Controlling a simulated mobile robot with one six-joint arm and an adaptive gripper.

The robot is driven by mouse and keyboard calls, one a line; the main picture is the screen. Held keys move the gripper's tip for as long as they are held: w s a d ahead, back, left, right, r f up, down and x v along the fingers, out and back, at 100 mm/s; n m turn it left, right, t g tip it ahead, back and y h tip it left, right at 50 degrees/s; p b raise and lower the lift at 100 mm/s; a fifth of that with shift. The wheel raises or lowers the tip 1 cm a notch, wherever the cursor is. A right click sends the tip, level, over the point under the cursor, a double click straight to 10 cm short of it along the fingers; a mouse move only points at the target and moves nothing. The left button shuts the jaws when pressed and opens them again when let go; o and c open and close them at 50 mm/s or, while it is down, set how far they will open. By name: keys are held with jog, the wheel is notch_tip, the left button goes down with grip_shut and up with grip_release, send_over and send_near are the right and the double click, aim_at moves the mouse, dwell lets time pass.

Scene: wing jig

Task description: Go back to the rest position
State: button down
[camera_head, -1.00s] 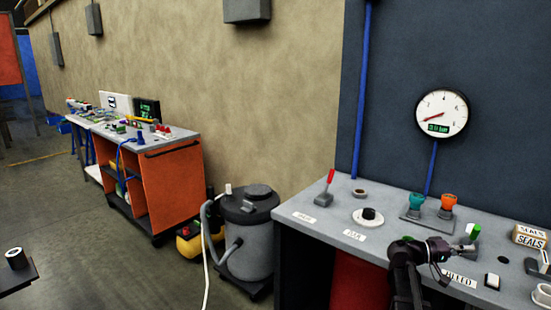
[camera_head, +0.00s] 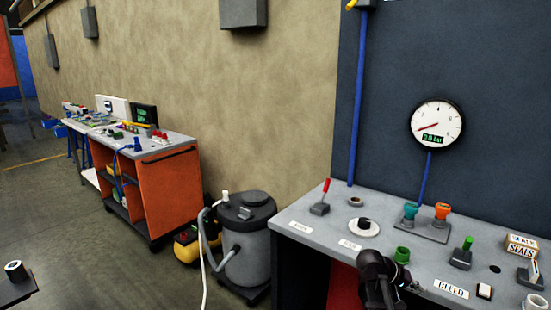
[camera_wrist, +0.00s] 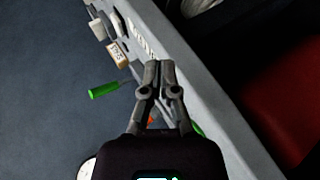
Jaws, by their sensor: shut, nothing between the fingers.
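The green-handled lever (camera_head: 462,250) stands on the bench to the right, apart from my gripper. Its green handle (camera_wrist: 104,91) also shows left of the fingers in the wrist view.
A red-handled lever (camera_head: 321,198), a white round dial (camera_head: 364,227), teal and orange valves (camera_head: 425,222) and the SEALS box (camera_head: 520,246) stand around the bench. A grey drum (camera_head: 246,240) stands on the floor to the left.

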jog(key=s+a+f+n+y+p, duration=0.1)
jog(key=a+y, duration=0.5)
jog(key=a, duration=0.7)
jog(key=s+a+f+n+t+y+p, duration=0.1)
jog(key=s+a+y+p, duration=0.3)
jog(key=a, duration=1)
jog(key=shift+s+n+y+p, duration=0.25)
jog(key=shift+n+y+p, duration=0.3)
jog(key=shift+n+y, duration=0.3)
